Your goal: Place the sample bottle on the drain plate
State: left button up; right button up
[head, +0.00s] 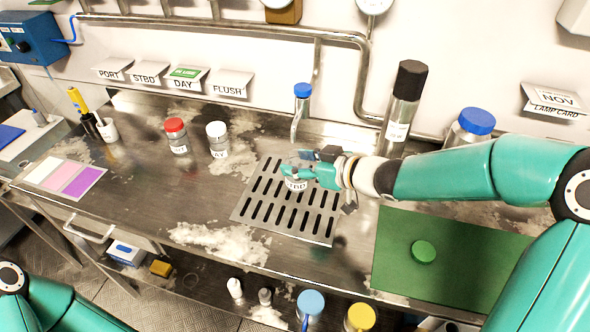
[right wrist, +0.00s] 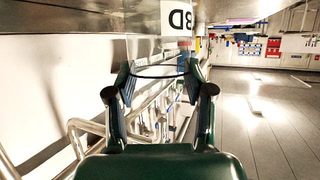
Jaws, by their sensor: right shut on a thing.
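The sample bottle (head: 296,185), with a label reading STBD, is mostly hidden by my right gripper (head: 305,175) in the head view. My right gripper is shut on it. In the right wrist view, the fingers (right wrist: 160,70) reach toward the bottle's label (right wrist: 177,20), which shows part of its letters. The bottle is over the slotted metal drain plate (head: 240,213) on the bench. I cannot tell whether its base touches the plate. My left gripper is out of view; only part of my left arm shows at bottom left.
A red-capped bottle (head: 175,136) and a white-capped bottle (head: 217,140) stand left of the plate. A blue-tipped spout (head: 300,105) is behind it. A tall black-topped cylinder (head: 404,105) stands behind my right arm. A green mat (head: 440,270) with a green cap (head: 423,251) lies at right.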

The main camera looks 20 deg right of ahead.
jog(key=shift+w+a, duration=0.2)
jog(key=shift+w, duration=0.05)
jog(key=shift+w+a, duration=0.35)
jog(key=shift+w, duration=0.05)
notch_tip(320, 180, down, 3)
jog(key=shift+d+f+b, duration=0.1)
jog(key=shift+b, duration=0.4)
jog(key=shift+f, duration=0.2)
jog(key=shift+s, duration=0.1)
jog(key=o, duration=1.1)
jog(key=shift+f, duration=0.1)
jog(key=shift+c, duration=0.2)
